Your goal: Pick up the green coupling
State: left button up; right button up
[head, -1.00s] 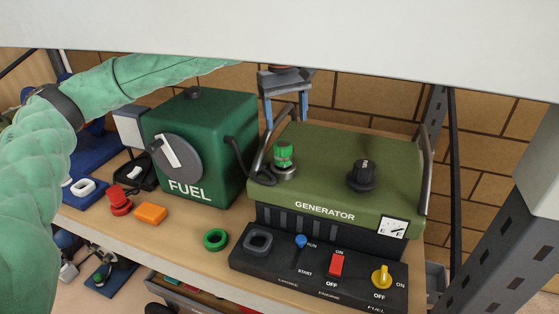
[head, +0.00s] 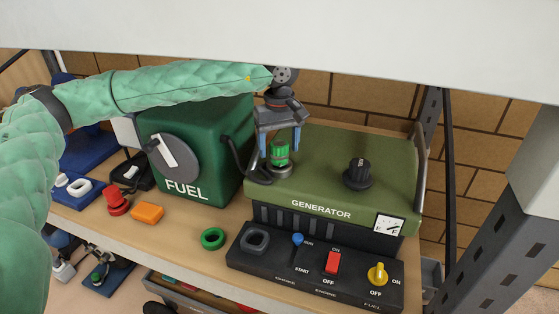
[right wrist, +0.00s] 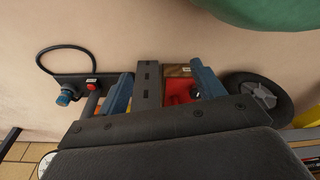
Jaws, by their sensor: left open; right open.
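The green coupling (head: 280,156), a short ribbed cylinder, stands upright on a metal fitting at the left of the generator's (head: 330,160) olive top. My left gripper (head: 280,145) is open and points down over it, with one blue finger on each side of the coupling. Whether the fingers touch it I cannot tell. My right gripper (right wrist: 163,85) is open in the right wrist view. It is away from the generator, and nothing is seen held between its fingers.
The dark green FUEL box (head: 200,150) with a hose stands left of the generator. A green ring (head: 212,238), an orange block (head: 147,213) and a red knob (head: 117,201) lie on the shelf (head: 180,235). A switch panel (head: 315,262) fronts the generator. A shelf board (head: 300,40) hangs above.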

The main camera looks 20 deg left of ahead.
pick_arm(q)
jog(key=c, duration=1.1)
jog(key=shift+c, duration=0.2)
pick_arm(e)
jog(key=shift+d, duration=0.1)
pick_arm(q)
jog(key=shift+r, duration=0.15)
jog(key=shift+r, duration=0.3)
jog(key=r, duration=0.1)
jog(key=d+r, duration=0.1)
jog(key=r, duration=0.1)
jog(key=shift+s+d+r+b, duration=0.15)
jog(key=shift+s+r+b, duration=0.15)
jog(key=shift+r, duration=0.1)
jog(key=s+d+r+b, duration=0.1)
jog(key=s+d+r, duration=0.2)
jog(key=d+r, duration=0.3)
jog(key=shift+s+d+r, duration=0.2)
jog(key=shift+s+d, duration=0.2)
jog(key=shift+d, duration=1.4)
pick_arm(e)
jog(key=shift+w+a+r, duration=0.2)
jog(key=shift+w+r, duration=0.1)
jog(key=shift+r, duration=0.25)
jog(key=shift+w+a+r, duration=0.15)
jog(key=shift+w+r, duration=0.1)
jog(key=shift+r, duration=0.25)
jog(key=shift+w+a+r, duration=0.2)
jog(key=shift+w+r, duration=0.1)
jog(key=shift+r, duration=0.25)
